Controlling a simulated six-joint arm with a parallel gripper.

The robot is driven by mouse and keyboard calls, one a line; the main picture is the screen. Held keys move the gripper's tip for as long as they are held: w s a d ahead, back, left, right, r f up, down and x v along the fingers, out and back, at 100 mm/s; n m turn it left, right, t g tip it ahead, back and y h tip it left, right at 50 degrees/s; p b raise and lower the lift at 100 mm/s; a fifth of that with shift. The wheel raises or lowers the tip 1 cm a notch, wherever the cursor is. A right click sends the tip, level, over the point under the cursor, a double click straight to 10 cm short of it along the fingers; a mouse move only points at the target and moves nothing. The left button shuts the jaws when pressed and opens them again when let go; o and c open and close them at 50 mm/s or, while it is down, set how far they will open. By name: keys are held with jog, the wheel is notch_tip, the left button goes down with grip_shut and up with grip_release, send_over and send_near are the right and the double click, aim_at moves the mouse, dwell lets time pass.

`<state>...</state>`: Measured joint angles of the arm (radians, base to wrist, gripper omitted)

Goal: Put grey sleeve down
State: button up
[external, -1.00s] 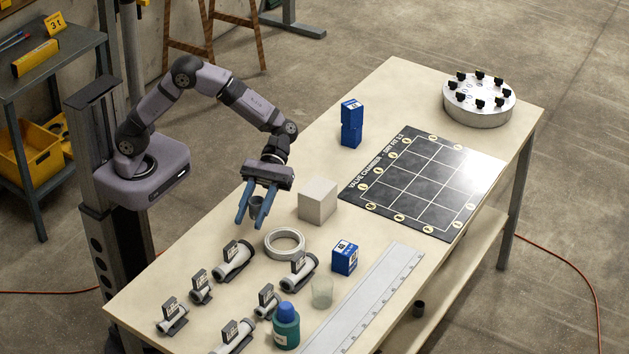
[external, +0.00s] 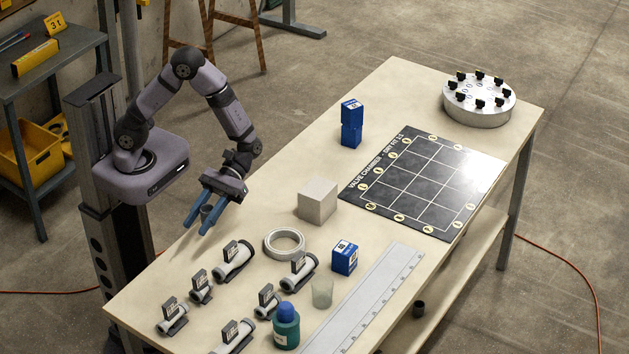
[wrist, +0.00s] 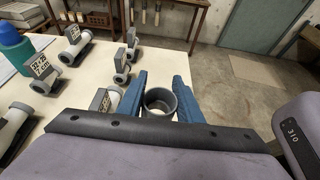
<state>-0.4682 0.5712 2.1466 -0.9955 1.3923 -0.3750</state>
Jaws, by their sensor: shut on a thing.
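The grey sleeve (external: 207,212) is a short, dark grey open ring. My gripper (external: 199,228) is shut on it, with one blue finger on each side, near the table's left edge. In the wrist view the sleeve (wrist: 160,102) sits between the two blue fingers of my gripper (wrist: 161,90), and its open top shows. I cannot tell whether its underside touches the table (external: 165,262).
Several white pipe pieces with tags (external: 233,262) stand just in front of my gripper. A pale ring (external: 284,245), a beige block (external: 317,201), blue boxes (external: 345,257) and a teal bottle (external: 286,328) are farther right. The table's left strip is bare.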

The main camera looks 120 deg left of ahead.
aim_at(204, 257)
jog(key=shift+f+p, duration=0.3)
jog(key=shift+f, duration=4.55)
jog(key=shift+f, duration=0.15)
jog(key=o, duration=1)
